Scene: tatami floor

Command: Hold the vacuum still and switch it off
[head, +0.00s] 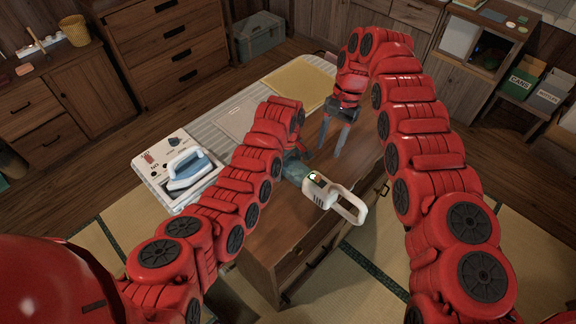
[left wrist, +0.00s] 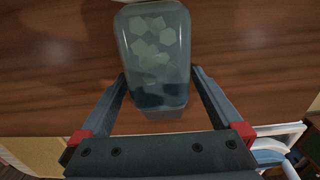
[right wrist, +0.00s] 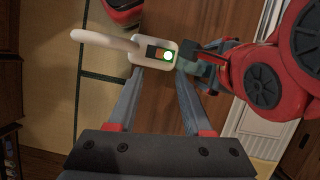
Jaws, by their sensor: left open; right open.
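The handheld vacuum (head: 322,190) lies on the brown wooden cabinet top (head: 262,222). It has a white body with a loop handle and a translucent bin. A green light glows by its orange-and-dark switch panel, also in the right wrist view (right wrist: 163,55). In the left wrist view the bin (left wrist: 155,45), with pale chunks inside, lies between the spread fingers of my left gripper (left wrist: 160,76). I cannot tell whether they touch it. In the head view my left arm hides most of that gripper. My right gripper (head: 332,150) is open and empty, above the cabinet top, pointing down.
An iron (head: 188,168) stands on a white panel (head: 150,166) at the board's left end. A striped ironing board (head: 262,92) with folded cloths (head: 300,80) runs behind my arms. Drawers line the back wall. Bins (head: 523,78) stand at right.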

